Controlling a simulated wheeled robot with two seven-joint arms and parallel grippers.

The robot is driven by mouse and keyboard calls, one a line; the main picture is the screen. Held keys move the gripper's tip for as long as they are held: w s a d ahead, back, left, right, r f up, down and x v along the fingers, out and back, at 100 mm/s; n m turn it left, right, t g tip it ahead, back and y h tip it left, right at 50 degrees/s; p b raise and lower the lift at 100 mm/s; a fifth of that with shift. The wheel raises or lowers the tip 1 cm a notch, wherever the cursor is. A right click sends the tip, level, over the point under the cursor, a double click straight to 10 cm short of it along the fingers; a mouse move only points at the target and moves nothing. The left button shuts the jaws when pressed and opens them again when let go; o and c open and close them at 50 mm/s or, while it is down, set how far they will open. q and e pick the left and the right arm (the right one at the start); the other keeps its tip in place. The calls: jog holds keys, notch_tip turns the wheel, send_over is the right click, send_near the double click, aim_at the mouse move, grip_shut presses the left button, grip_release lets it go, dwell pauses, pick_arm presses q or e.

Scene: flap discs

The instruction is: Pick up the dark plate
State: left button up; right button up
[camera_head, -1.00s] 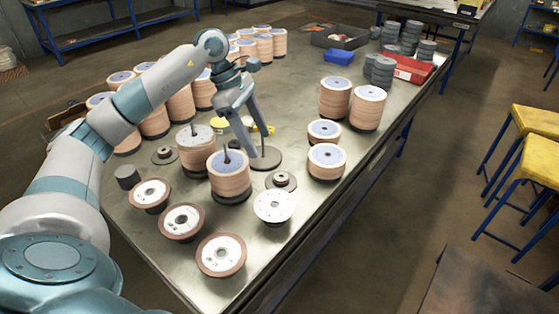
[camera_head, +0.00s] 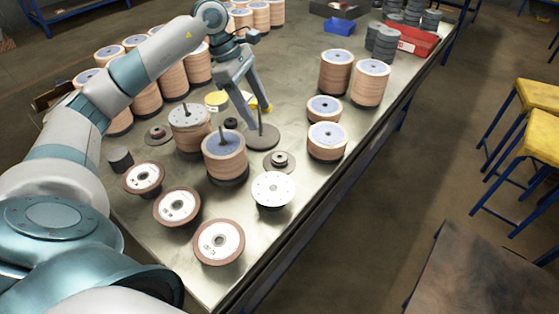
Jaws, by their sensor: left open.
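A dark round plate with a thin upright post (camera_head: 270,139) lies flat on the metal table. Two smaller dark round plates with raised hubs also lie flat, one in front of it (camera_head: 270,167) and one to the left (camera_head: 153,138). I cannot tell which of these is the dark plate. My left gripper (camera_head: 254,117) points down with its fingers apart and nothing between them that I can make out. Its fingertips are just above or beside the plate with the post, and partly cover its back edge; contact is unclear. My right gripper is out of view.
Stacks of discs on posts (camera_head: 225,160) stand left of the gripper, with more stacks (camera_head: 370,82) at right. Several brown-rimmed discs (camera_head: 219,241) lie at the front. A red bin (camera_head: 418,42) and a blue bin (camera_head: 339,27) sit at the back.

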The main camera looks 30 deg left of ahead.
pick_arm(q)
jog(key=p+x, duration=0.1)
jog(key=x, duration=0.3)
jog(key=p, duration=0.3)
send_over(276, 156)
jog(key=shift+s+a+f, duration=0.1)
jog(key=shift+a+f, duration=0.05)
jog(key=shift+f, duration=0.85)
jog(key=shift+s+a+f, duration=0.15)
jog(key=shift+f, duration=0.85)
jog(key=shift+s+a+f, duration=0.1)
jog(key=shift+a+f, duration=0.05)
jog(key=shift+f, duration=0.85)
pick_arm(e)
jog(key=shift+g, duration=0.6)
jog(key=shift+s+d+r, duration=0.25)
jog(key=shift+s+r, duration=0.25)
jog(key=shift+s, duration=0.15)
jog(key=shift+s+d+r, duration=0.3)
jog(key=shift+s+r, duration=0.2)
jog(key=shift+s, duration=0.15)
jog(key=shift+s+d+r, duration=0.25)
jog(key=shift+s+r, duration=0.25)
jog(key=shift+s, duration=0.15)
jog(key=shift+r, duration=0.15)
